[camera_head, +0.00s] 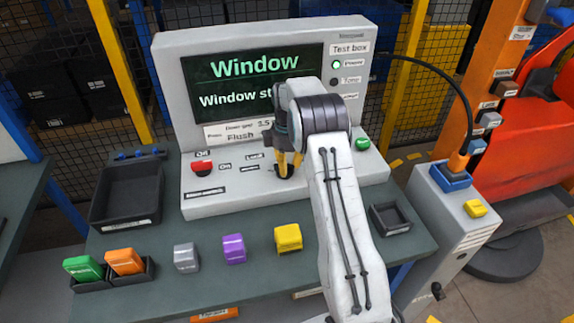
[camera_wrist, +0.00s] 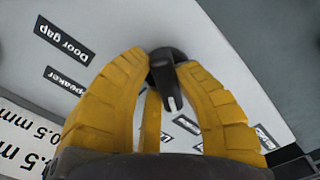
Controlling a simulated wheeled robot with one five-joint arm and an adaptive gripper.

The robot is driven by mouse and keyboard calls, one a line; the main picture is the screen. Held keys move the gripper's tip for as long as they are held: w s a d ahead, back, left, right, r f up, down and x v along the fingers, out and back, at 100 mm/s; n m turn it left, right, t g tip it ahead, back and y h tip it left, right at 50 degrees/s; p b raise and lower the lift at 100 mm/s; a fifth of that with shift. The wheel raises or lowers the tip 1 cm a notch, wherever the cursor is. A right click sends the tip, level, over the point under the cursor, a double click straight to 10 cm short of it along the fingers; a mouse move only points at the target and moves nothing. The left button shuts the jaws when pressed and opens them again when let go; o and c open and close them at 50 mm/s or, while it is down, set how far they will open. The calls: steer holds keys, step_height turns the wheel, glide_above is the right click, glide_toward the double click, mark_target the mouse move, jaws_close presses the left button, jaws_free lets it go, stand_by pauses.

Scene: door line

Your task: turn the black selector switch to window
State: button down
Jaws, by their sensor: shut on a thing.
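The black selector switch (camera_wrist: 166,68) sits between the tips of my yellow-fingered gripper (camera_wrist: 165,85) in the wrist view, and the fingers are shut on it. Its white pointer mark points down the picture, slightly right, toward small labels partly hidden by the fingers. Labels reading "Door gap" (camera_wrist: 65,42) and "Speaker" (camera_wrist: 66,80) lie left of it. In the head view my gripper (camera_head: 288,163) reaches down to the switch (camera_head: 284,172) on the white test box (camera_head: 230,205). The screen (camera_head: 225,88) reads "Window", with a second line "Window st…" cut off by my arm.
A red button (camera_head: 202,167) is left on the panel and a green one (camera_head: 362,143) right. A black bin (camera_head: 128,192), an empty small tray (camera_head: 390,217) and grey, purple and yellow blocks (camera_head: 288,238) stand around the box. Green and orange blocks (camera_head: 125,261) sit in trays.

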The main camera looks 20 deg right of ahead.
steer(key=shift+s+f+n, duration=0.1)
steer(key=shift+f+n, duration=0.05)
steer(key=shift+n, duration=0.15)
stand_by(0.4)
steer(key=c, duration=0.9)
jaws_free()
steer(key=shift+r, duration=0.2)
steer(key=shift+r, duration=5.9)
